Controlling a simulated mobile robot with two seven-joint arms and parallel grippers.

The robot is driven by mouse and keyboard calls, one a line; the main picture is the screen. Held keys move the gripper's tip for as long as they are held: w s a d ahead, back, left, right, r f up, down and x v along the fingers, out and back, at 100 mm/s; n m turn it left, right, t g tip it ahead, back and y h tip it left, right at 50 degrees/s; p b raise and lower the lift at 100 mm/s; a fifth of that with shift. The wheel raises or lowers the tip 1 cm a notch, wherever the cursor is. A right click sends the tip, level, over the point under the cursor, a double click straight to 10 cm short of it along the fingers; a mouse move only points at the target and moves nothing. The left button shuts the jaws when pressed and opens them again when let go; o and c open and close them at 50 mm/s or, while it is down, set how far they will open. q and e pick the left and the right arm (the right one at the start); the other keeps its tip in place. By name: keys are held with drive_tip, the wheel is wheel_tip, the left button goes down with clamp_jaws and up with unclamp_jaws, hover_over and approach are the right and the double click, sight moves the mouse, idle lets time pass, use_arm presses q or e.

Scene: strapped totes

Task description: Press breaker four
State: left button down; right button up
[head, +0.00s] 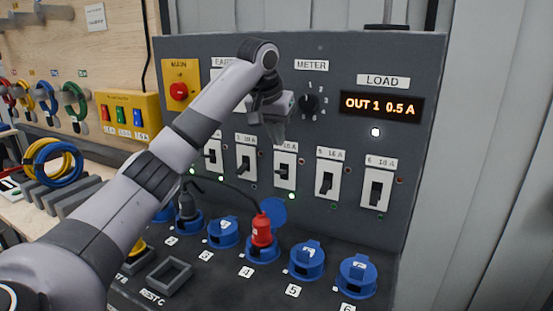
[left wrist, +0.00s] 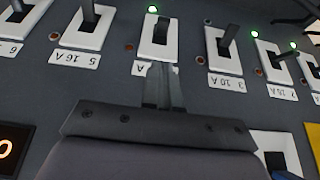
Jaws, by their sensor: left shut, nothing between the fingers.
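Breaker four (head: 285,174) is a white-framed switch with a dark lever, in the row on the grey panel. Its label is partly covered by my left gripper (head: 279,138), which is shut and empty just above it in the head view. In the left wrist view, which shows the panel upside down, breaker four (left wrist: 160,48) stands straight beyond the shut fingertips (left wrist: 163,68). A green lamp (left wrist: 152,9) by it is lit. I cannot tell if the fingertips touch the panel. My right gripper is not in view.
Breaker five (head: 327,182) and breaker three (head: 245,163) flank it closely. The load display (head: 382,105) reads OUT 1 0.5 A. A red plug (head: 262,231) stands in socket four below, with a dark plug (head: 187,206) further left. A meter knob (head: 308,104) is right of the gripper.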

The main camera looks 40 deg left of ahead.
use_arm(q)
hover_over(281, 172)
drive_tip(key=a, duration=0.1)
wheel_tip(281, 172, down, 4)
drive_tip(key=shift+f, duration=0.2)
drive_tip(key=shift+s+f, duration=0.3)
drive_tip(key=shift+f, duration=0.5)
